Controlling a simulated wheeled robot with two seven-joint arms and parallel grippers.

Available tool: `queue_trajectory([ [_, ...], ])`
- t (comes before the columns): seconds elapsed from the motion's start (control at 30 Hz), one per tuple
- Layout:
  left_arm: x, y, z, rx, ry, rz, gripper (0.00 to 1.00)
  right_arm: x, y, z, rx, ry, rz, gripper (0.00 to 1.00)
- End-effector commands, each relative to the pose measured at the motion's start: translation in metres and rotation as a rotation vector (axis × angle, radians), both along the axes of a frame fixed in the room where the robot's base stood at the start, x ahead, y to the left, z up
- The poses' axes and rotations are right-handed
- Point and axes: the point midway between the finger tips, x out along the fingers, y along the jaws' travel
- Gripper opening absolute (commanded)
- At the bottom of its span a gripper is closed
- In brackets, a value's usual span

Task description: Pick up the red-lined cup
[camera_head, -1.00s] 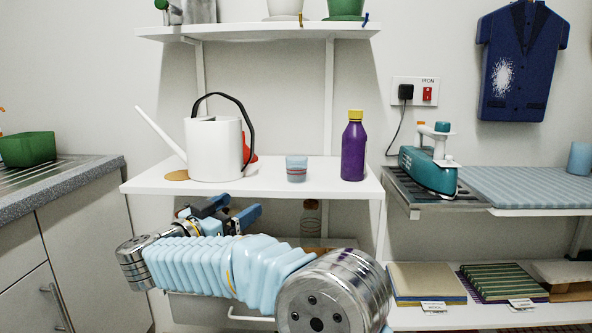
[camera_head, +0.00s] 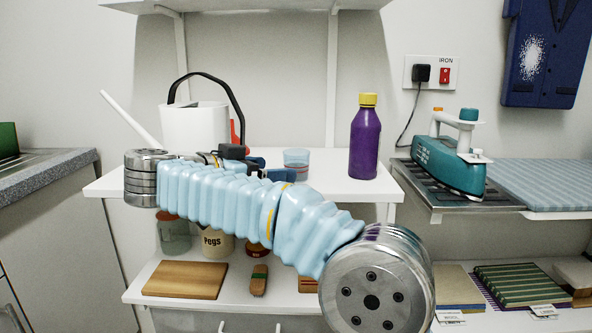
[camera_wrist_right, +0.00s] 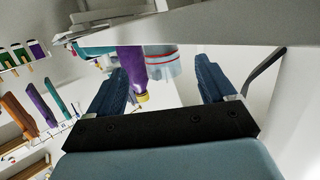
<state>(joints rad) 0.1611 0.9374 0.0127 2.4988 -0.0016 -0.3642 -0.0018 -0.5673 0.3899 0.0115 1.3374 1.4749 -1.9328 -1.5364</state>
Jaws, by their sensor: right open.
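The red-lined cup (camera_head: 296,158) is a small, clear bluish cup standing on the white shelf, between the white watering can and the purple bottle. Its lower part is partly hidden by my right gripper (camera_head: 262,167), which is at about shelf height just left of and in front of it. In the right wrist view the cup (camera_wrist_right: 162,62) shows its red bands beyond and between the blue fingers of the open gripper (camera_wrist_right: 160,82). The fingers are apart from the cup and hold nothing. My left gripper is not in view.
A purple bottle (camera_head: 365,142) with a yellow cap stands right of the cup. The white watering can (camera_head: 195,127) stands to the left, partly behind my arm. The white shelf (camera_head: 335,185) has free room between cup and bottle. A teal iron (camera_head: 450,160) is farther right.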

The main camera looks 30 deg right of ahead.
Motion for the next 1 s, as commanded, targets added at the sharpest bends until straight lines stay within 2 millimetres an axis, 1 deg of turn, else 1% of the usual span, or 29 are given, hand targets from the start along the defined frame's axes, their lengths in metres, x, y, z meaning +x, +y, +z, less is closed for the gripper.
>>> queue_trajectory([
  [0.03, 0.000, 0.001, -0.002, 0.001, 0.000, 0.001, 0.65, 0.002, -0.010, -0.003, 0.000, 0.001, -0.004, 0.84],
  [0.13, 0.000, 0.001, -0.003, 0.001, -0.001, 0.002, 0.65, 0.005, -0.021, -0.005, 0.000, 0.000, -0.001, 0.84],
  [0.27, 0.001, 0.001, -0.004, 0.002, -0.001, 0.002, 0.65, 0.007, -0.029, -0.007, 0.000, 0.000, 0.000, 0.84],
  [0.53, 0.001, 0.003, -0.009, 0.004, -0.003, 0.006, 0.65, 0.018, -0.067, -0.016, 0.000, 0.000, -0.001, 0.84],
  [0.63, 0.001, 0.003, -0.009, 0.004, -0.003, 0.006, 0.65, 0.019, -0.075, -0.017, -0.001, 0.000, -0.001, 0.84],
  [0.83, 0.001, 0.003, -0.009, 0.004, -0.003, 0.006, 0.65, 0.020, -0.075, -0.017, -0.001, 0.000, 0.001, 0.84],
  [0.87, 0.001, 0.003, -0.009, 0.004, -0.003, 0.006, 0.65, 0.020, -0.075, -0.017, -0.001, 0.000, 0.001, 0.82],
  [1.0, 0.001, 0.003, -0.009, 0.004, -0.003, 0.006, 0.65, 0.020, -0.075, -0.017, -0.001, 0.000, 0.001, 0.61],
])
